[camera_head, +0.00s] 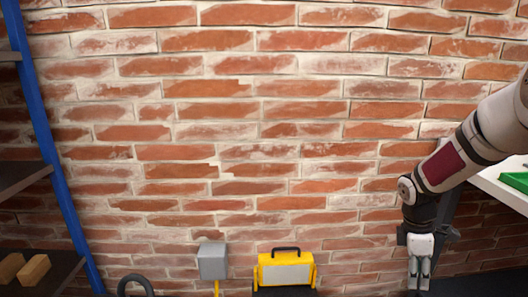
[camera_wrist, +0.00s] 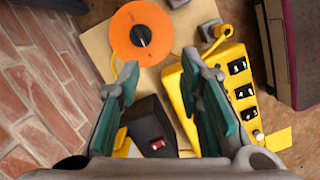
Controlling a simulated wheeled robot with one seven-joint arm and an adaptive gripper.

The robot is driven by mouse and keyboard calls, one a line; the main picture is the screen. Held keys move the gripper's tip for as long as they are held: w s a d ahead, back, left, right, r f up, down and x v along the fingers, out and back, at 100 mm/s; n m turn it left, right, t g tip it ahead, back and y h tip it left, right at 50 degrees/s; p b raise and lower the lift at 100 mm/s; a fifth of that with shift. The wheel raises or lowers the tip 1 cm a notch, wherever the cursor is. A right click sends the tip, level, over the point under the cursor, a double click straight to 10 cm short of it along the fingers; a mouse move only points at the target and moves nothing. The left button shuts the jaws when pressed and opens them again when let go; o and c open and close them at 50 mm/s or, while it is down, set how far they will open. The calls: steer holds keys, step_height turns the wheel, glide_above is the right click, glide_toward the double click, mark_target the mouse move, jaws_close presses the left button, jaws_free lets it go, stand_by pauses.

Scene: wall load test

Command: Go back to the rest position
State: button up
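My gripper (camera_head: 420,273) hangs straight down at the right side of the head view, in front of the brick wall. In the wrist view my gripper (camera_wrist: 165,95) has its two teal-padded fingers apart, with nothing held between them. Below the fingers lie an orange disc (camera_wrist: 127,35) with a dark centre, a yellow device (camera_wrist: 240,92) with black sockets, and a black box (camera_wrist: 149,124) with a red switch. The fingers hide parts of the yellow device.
In the head view, a yellow case (camera_head: 286,271) and a grey box (camera_head: 212,261) stand low before the brick wall (camera_head: 250,130). A blue-posted shelf (camera_head: 52,150) is at left, with wooden blocks (camera_head: 33,270). A white surface (camera_head: 503,184) with a green item (camera_head: 516,181) is at right.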

steer(key=s+a+r+m, duration=0.2)
steer(key=s+a+r, duration=0.15)
steer(key=r, duration=0.25)
steer(key=s+a+r+m, duration=0.2)
steer(key=s+a+r, duration=0.15)
steer(key=r, duration=0.25)
steer(key=s+a+r+m+y, duration=0.1)
steer(key=s+a+r+m, duration=0.2)
steer(key=s, duration=0.6)
steer(key=s+a+r+m+t, duration=0.1)
steer(key=s+a+m, duration=0.35)
steer(key=s, duration=0.45)
steer(key=s+a+r+m+y, duration=0.1)
steer(key=s+a+r+m, duration=0.15)
steer(key=s+a, duration=0.45)
step_height(320, 180, up, 36)
steer(key=s+d+t+p, duration=0.1)
steer(key=t+p, duration=0.3)
steer(key=p, duration=3)
steer(key=shift+s+d+r+n, duration=0.2)
steer(key=shift+s+d+n, duration=0.15)
steer(key=shift+d, duration=0.45)
steer(key=shift+d, duration=0.1)
